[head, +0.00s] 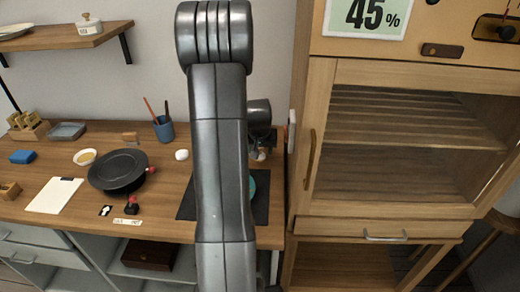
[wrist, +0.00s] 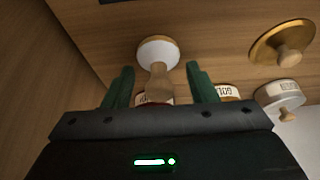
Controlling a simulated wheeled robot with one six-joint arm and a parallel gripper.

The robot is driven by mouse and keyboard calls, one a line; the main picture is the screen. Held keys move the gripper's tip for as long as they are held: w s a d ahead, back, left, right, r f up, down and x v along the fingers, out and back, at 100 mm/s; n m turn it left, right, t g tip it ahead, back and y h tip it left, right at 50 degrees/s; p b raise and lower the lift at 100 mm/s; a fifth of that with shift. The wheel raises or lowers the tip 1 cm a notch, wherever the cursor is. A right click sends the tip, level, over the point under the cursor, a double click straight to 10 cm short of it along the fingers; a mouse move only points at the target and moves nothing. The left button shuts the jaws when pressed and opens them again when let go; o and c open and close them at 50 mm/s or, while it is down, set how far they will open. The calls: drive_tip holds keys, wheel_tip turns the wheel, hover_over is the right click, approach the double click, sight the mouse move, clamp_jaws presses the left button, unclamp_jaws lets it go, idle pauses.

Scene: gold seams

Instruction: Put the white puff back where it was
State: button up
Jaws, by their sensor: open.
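In the wrist view a white round pad with a wooden handle (wrist: 158,52), which looks like the white puff, is ahead of my gripper (wrist: 158,82). Its handle points toward me, between the two green fingers. The fingers are open, with gaps on both sides of the handle, and I see no grip on it. In the head view my arm hides most of this spot, so I cannot make out the puff there.
A gold disc with a wooden knob (wrist: 283,45) and a white labelled jar (wrist: 281,96) are at the right. Another labelled container (wrist: 224,92) is close by the right finger. In the head view a black pan (head: 118,169) and a blue cup (head: 164,129) stand left; a wooden cabinet (head: 318,160) stands right.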

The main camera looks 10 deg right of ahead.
drive_tip(key=shift+r, duration=0.4)
drive_tip(key=v, duration=1.1)
drive_tip(key=shift+s+r, duration=0.2)
drive_tip(key=shift+r, duration=0.05)
